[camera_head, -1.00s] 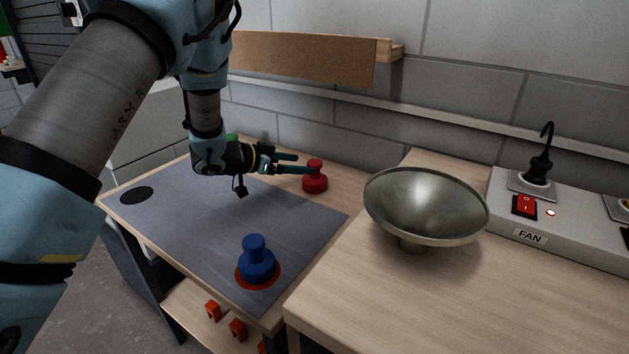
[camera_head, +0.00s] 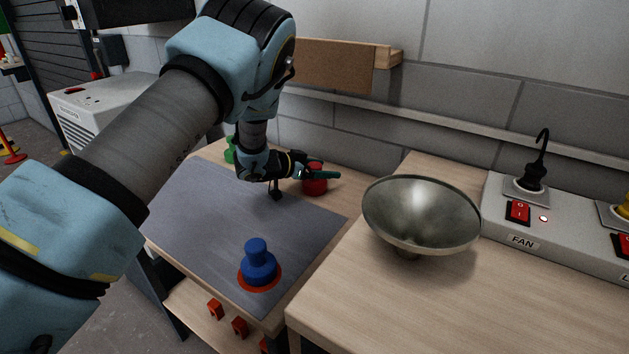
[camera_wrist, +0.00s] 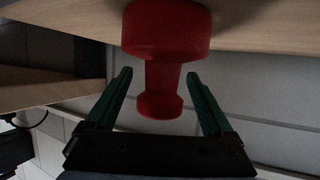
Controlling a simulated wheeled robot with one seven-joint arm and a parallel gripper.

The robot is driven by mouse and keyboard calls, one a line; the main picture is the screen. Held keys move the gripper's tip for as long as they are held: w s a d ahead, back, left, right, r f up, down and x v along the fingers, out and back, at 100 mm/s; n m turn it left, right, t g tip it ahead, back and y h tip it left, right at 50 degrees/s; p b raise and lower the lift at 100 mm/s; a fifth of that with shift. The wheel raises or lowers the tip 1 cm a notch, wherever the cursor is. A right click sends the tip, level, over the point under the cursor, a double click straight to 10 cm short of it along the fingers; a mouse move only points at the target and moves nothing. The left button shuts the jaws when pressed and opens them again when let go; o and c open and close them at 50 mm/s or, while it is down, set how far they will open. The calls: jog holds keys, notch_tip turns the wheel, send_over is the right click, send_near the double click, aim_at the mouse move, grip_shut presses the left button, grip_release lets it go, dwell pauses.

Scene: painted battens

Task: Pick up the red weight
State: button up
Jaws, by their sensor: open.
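The red weight (camera_head: 314,186) stands on the wooden table near the back edge of the grey mat, partly hidden by my gripper in the head view. In the wrist view the red weight (camera_wrist: 166,38) appears upside down, its wide body at the top and its narrower neck and knob pointing down between the fingers. My gripper (camera_head: 328,173) is at the weight's knob, open. Its two green fingers (camera_wrist: 158,82) lie on either side of the knob, with a visible gap on each side.
A blue weight (camera_head: 258,265) stands on a red disc on the mat (camera_head: 205,230). A green weight (camera_head: 230,150) is partly hidden behind my arm. A metal bowl (camera_head: 422,215) and a switch panel (camera_head: 560,225) are to the right. A wooden board (camera_head: 335,65) is on the wall behind.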

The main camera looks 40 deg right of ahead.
jog(key=shift+c, duration=0.4)
grip_shut()
jog(key=shift+r, duration=0.15)
dwell(0.4)
